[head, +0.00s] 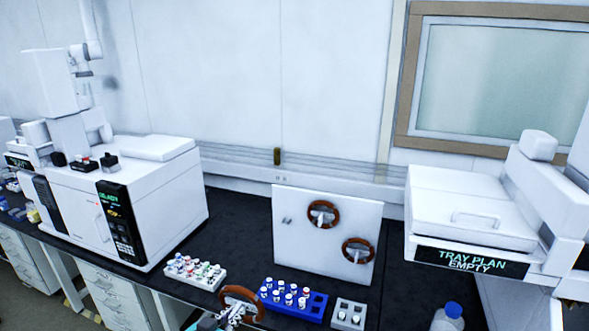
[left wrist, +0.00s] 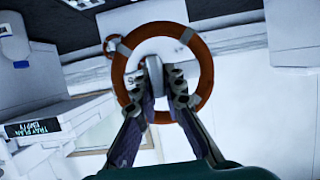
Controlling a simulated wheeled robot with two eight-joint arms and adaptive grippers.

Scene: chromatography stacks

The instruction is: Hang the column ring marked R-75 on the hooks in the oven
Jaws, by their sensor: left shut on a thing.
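My left gripper (head: 235,312) is at the bottom of the head view, in front of the bench. It is shut on a brown column ring (head: 241,291). In the left wrist view the fingertips (left wrist: 157,88) close on a light grey piece inside this ring (left wrist: 206,72); no mark is readable on it. Two more brown rings hang on a white upright board, an upper one (head: 311,212) and a lower one (head: 371,251). The white oven unit (head: 165,210) stands at the left, its front seemingly closed; no hooks inside it show. My right gripper is out of view.
A white vial rack (head: 196,285), a blue vial rack (head: 312,308) and a small grey rack (head: 350,306) stand along the bench front. The white board (head: 300,265) stands behind them. A tray unit (head: 455,205) reading "TRAY PLAN EMPTY" is at the right. Dark bench between oven and board is clear.

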